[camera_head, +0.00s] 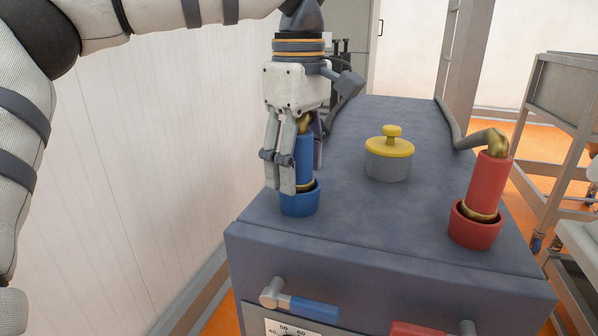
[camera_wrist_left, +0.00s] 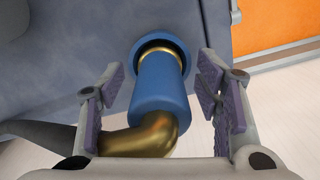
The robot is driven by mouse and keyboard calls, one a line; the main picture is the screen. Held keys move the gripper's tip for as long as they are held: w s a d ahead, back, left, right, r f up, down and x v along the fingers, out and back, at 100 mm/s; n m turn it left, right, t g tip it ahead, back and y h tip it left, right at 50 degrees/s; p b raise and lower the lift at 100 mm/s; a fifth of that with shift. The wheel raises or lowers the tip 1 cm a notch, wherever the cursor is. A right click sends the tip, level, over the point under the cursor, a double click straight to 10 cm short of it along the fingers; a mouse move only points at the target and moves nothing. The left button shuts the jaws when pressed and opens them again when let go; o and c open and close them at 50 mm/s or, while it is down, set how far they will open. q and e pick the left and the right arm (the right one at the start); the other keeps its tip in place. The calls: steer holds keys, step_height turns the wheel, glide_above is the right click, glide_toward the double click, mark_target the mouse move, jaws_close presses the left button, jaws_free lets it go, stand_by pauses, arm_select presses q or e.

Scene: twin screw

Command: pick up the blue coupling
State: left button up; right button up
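The blue coupling (camera_head: 304,152) stands upright in a blue socket (camera_head: 300,205) at the left of the grey machine top. A brass elbow pipe joins its upper end; in the left wrist view the coupling (camera_wrist_left: 158,92) and pipe (camera_wrist_left: 148,136) show clearly. My left gripper (camera_head: 301,182) points down over the coupling, its fingers on either side. In the left wrist view the gripper (camera_wrist_left: 160,76) is open, with gaps between both finger pads and the coupling. The near finger partly hides the coupling in the head view. My right gripper is not in view.
A red coupling (camera_head: 487,183) stands in a red socket (camera_head: 475,228) at the right. A grey pot with a yellow knobbed lid (camera_head: 389,154) sits between them. A pale wall (camera_head: 150,150) stands close at the left. Blue (camera_head: 310,307) and red (camera_head: 415,330) handles are on the front.

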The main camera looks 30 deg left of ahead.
arm_select(q)
jaws_close()
